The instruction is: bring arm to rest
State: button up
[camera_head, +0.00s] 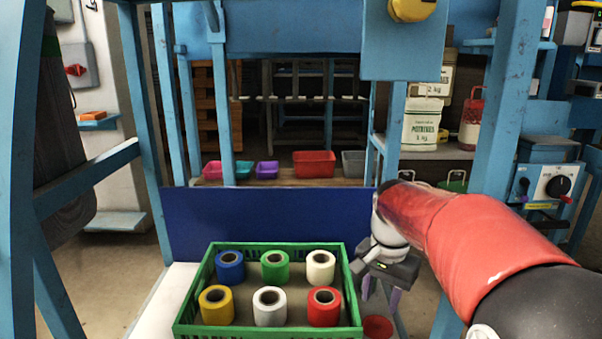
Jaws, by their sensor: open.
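My arm (455,232) reaches in from the lower right, with a red sleeve over its links. My gripper (380,286) hangs just right of the green crate and points down. Its jaws are open and hold nothing that I can see. The fingertips are small and partly hidden by the gripper body. The green crate (180,328) stands on a white surface (158,312) and holds several upright spools in two rows. The back row has a blue, a green and a cream spool. The front row has a yellow, a white and a red spool.
A dark blue panel (270,217) stands behind the crate. Blue frame posts (505,100) rise on both sides, one close behind my arm.

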jog(key=s+f+n+t+b, duration=0.2)
jog(key=s+n+t, duration=0.3)
jog(key=s, duration=1.6)
jog(key=shift+s+f+n+b, duration=0.15)
jog(key=shift+n+b, duration=0.3)
jog(key=shift+n, duration=0.75)
jog(key=shift+d, duration=0.55)
